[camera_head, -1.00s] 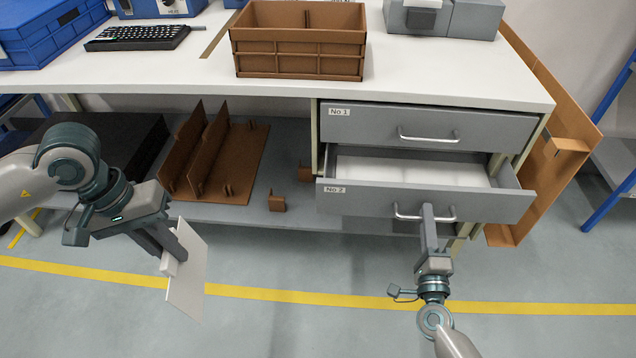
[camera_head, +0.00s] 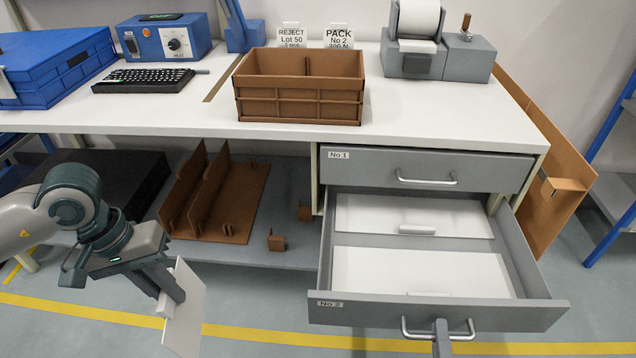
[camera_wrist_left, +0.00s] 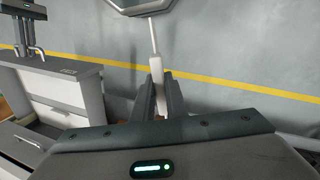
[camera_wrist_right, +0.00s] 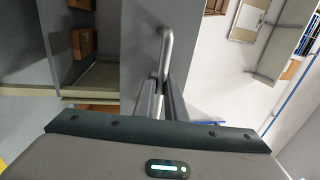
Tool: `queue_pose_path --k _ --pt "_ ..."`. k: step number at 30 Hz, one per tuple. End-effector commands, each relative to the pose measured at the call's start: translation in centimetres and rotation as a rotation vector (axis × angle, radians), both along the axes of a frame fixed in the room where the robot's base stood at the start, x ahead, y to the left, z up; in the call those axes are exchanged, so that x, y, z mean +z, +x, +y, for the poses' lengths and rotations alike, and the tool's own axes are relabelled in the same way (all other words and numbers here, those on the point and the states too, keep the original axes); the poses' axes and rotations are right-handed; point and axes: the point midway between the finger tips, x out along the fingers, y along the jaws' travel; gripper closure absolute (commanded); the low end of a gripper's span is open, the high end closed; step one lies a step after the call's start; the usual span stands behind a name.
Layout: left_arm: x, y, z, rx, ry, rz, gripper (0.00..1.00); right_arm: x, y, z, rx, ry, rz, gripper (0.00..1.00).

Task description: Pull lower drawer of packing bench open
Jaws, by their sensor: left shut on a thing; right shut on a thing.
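The lower drawer, labelled No 2 (camera_head: 345,312), stands well out from the packing bench (camera_head: 200,110). Inside lie two white panels (camera_head: 420,272), one behind the other, each with a small block on it. My right gripper (camera_head: 440,333) is shut on the drawer's metal handle (camera_head: 408,330); the handle also shows between the fingers in the right wrist view (camera_wrist_right: 166,50). The upper drawer, No 1 (camera_head: 480,170), is closed. My left gripper (camera_head: 172,290) is shut on a thin white plate (camera_head: 186,310) by its block, held in front of the bench; the plate shows edge-on in the left wrist view (camera_wrist_left: 154,40).
A brown divided crate (camera_head: 300,100), a keyboard (camera_head: 145,80), blue devices (camera_head: 165,38) and a grey machine (camera_head: 468,58) stand on the bench top. Brown dividers (camera_head: 215,190) lie on the lower shelf. A brown board (camera_head: 550,150) leans at the bench's right. The floor in front is clear.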

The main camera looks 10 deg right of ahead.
Motion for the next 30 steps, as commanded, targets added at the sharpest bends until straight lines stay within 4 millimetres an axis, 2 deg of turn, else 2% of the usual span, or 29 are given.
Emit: queue_pose_path --k 8,9,10,23,30 --pt "0.0 0.0 0.0 0.000 0.000 0.000 1.00 -0.1 0.0 0.0 0.001 0.000 0.002 1.00" --pt "0.0 0.0 0.0 0.000 0.000 0.000 1.00 -0.1 0.0 0.0 0.001 0.000 0.002 0.85" --pt "0.0 0.0 0.0 0.000 0.000 0.000 1.00 -0.1 0.0 0.0 0.001 0.000 0.002 0.81" --pt "-0.1 0.0 0.0 0.000 0.000 0.000 1.00 -0.2 -0.4 0.1 0.001 0.000 0.002 0.81" --pt "-0.4 0.0 0.0 0.000 0.000 0.000 1.00 -0.8 -2.8 0.7 0.001 0.000 0.004 0.81"
